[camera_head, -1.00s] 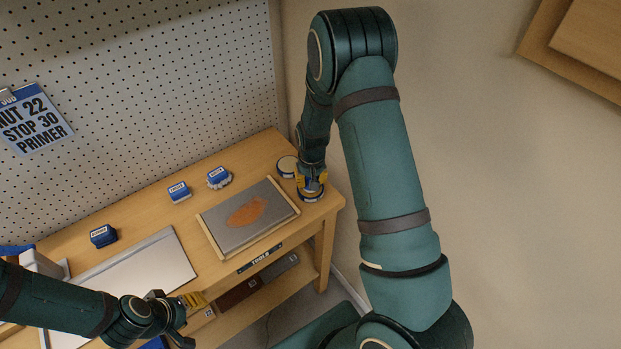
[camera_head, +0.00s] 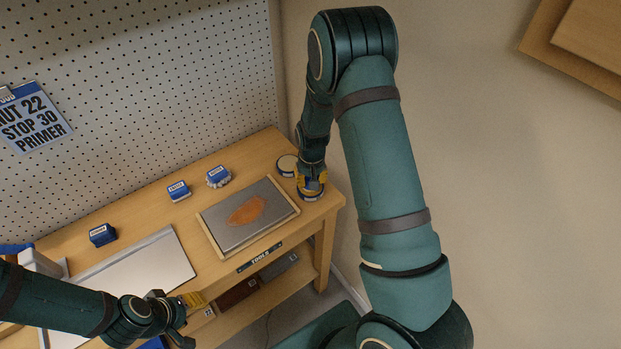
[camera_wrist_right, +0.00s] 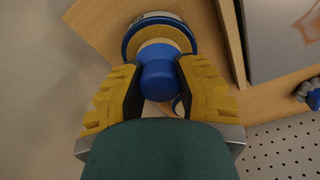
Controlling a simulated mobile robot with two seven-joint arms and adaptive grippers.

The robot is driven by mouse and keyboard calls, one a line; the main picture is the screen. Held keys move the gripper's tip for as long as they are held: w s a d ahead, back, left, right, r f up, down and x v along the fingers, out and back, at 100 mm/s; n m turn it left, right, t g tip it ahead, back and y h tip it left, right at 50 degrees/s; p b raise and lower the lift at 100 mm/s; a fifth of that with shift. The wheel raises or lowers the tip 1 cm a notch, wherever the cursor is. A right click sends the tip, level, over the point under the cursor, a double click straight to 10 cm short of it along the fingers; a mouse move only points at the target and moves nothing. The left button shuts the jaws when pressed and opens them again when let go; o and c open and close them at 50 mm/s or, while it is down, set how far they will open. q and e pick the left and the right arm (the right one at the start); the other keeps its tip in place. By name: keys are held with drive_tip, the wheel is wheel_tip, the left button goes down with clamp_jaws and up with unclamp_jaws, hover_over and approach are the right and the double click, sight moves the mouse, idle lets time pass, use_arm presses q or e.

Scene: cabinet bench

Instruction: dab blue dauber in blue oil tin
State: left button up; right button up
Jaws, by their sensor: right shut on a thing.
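My right gripper (camera_head: 311,180) is at the right end of the bench, low over a round tin with a blue rim (camera_head: 311,196). In the right wrist view my right gripper (camera_wrist_right: 158,76) is shut on the blue dauber (camera_wrist_right: 157,84), its yellow-padded fingers on both sides of the blue handle. The dauber's pale lower part points into the blue oil tin (camera_wrist_right: 129,44); whether it touches the oil is hidden. My left gripper (camera_head: 186,318) hangs at the bench's front edge, apparently open and empty.
A second round tin (camera_head: 287,166) stands close behind my right gripper. A framed grey plate with an orange-brown patch (camera_head: 225,232) lies to the left. Blue-topped blocks (camera_head: 179,190), (camera_head: 218,175), (camera_head: 103,235) and a silver panel (camera_head: 165,262) are further left. A pegboard (camera_head: 150,90) stands behind.

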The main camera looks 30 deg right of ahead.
idle(0.7)
drive_tip(key=shift+r+p, duration=2.3)
drive_tip(key=shift+r, duration=1.2)
